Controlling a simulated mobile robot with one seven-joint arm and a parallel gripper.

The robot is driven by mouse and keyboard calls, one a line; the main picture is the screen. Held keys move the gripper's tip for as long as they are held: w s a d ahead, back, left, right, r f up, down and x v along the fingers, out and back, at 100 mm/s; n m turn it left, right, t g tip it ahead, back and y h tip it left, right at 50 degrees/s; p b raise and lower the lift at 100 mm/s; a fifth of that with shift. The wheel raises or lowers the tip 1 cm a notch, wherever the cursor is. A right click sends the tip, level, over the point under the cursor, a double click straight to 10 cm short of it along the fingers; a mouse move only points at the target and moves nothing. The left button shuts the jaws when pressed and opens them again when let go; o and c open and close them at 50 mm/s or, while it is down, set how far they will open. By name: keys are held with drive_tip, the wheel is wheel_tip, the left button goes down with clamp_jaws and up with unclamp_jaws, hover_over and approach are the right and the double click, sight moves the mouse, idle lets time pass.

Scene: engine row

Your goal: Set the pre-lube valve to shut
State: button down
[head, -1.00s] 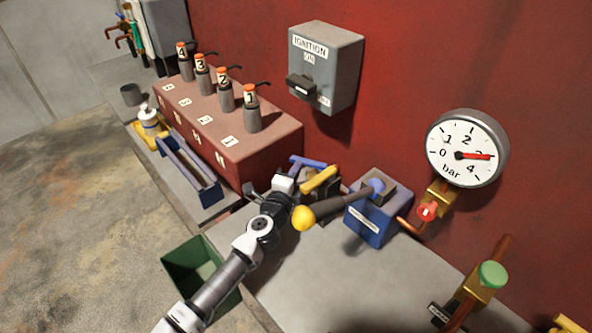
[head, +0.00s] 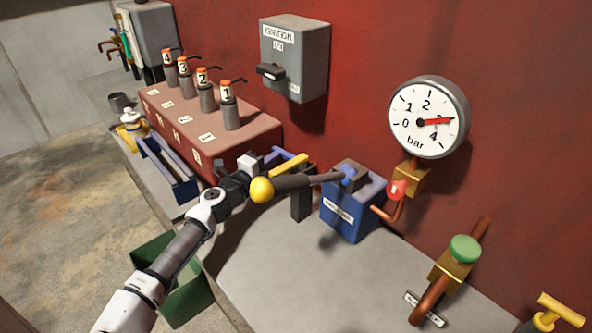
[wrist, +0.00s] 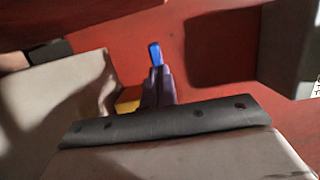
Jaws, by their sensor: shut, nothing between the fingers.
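A yellow bar handle (head: 287,166) on a dark block (head: 302,205) sits left of the blue pump box (head: 352,212). I cannot read a label naming either one as the pre-lube valve. My gripper (head: 254,172) is shut and empty, close to these handles and behind the yellow ball of the pump lever (head: 262,189). Its fingers also show in the wrist view (wrist: 157,85). Whether they touch the blue handle is unclear.
A round gauge (head: 428,117) reads about 3 bar. A red-knobbed valve (head: 397,190), a green-knobbed valve (head: 464,249) and a yellow T-handle (head: 558,311) are to the right. Numbered injectors stand on the red block (head: 215,140). A green bin (head: 180,290) stands below.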

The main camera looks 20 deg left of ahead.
drive_tip(key=shift+w+a, duration=0.3)
drive_tip(key=shift+w+b, duration=0.3)
idle(0.6)
drive_tip(key=shift+a, duration=0.1)
